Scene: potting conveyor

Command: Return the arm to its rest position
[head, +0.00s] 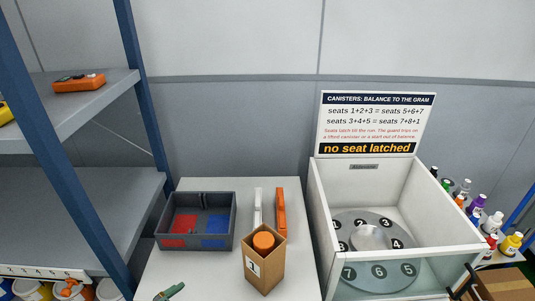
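I see no arm of mine that I can make out clearly, and neither gripper shows in the head view. A dark, thin shape (464,281) sits at the lower right, by the front corner of the white bin; I cannot tell what it is. The white bin (322,215) holds a round grey plate (345,238) with numbered seats around a pale hub. No canister shows on the visible seats. A sign (375,123) behind it reads "no seat latched". A cardboard box (265,272) marked 1, with an orange-topped item (264,240) in it, stands on the white table (200,275).
A dark tray (236,224) with red and blue areas lies on the table. A white bar (258,207) and an orange bar (281,210) are beside it. A green object (170,292) lies in front. A blue-posted shelf (75,187) stands left; several bottles (493,222) stand right.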

